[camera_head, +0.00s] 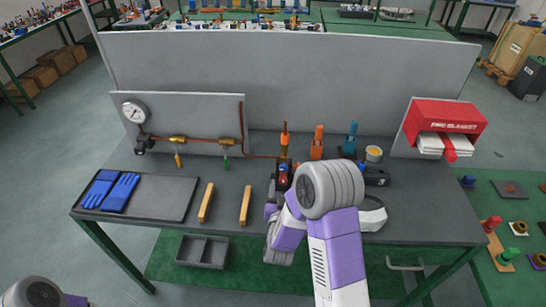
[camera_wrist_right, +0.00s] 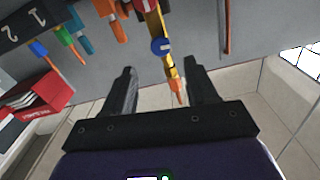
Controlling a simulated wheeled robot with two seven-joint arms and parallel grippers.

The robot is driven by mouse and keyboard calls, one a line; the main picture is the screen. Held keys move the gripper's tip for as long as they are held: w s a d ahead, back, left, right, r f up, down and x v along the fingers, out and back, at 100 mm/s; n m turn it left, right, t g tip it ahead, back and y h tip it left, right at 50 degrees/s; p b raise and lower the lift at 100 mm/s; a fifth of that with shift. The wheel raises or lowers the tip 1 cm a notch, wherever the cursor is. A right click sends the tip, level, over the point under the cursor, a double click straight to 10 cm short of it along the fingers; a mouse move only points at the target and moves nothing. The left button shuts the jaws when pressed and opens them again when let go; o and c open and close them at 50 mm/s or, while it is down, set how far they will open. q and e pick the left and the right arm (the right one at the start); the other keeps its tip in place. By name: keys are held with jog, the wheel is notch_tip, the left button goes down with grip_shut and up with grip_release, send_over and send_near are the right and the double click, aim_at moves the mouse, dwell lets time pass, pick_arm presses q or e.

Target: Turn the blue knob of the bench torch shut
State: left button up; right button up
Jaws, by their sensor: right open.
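The bench torch (camera_head: 285,140) stands upright near the back of the bench. In the right wrist view its yellow body (camera_wrist_right: 153,24) carries a blue knob (camera_wrist_right: 161,46) and a red part, with an orange end below. My right gripper (camera_head: 280,180) is open and empty. In the wrist view its two dark fingers (camera_wrist_right: 160,78) stand either side of the torch line, with the blue knob just beyond the tips. I see no contact. In the head view my wrist hides much of the torch's lower part. My left gripper is out of view.
An orange torch (camera_head: 318,142) and a blue one (camera_head: 350,140) stand to the right. A gauge (camera_head: 135,111) and copper pipe with valves are at left. Blue gloves (camera_head: 120,191) lie on a tray, beside two wooden bars (camera_head: 206,203). A red fire blanket box (camera_head: 445,120) is at right.

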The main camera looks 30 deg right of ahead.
aim_at(285, 170)
jog(key=shift+x, duration=3.75)
jog(key=shift+w+a, duration=0.1)
jog(key=c, duration=1)
jog(key=shift+f+m+b, duration=0.1)
jog(key=shift+m+b, duration=0.2)
jog(key=shift+b, duration=0.25)
jog(key=shift+c, duration=0.2)
jog(key=m+b, duration=1)
jog(key=b, duration=0.5)
jog(key=shift+f, duration=0.15)
jog(key=m+b, duration=0.1)
jog(key=m, duration=0.1)
jog(key=shift+m, duration=0.4)
jog(key=shift+r+m+b, duration=0.2)
jog(key=shift+m+b, duration=0.15)
jog(key=shift+m, duration=1.15)
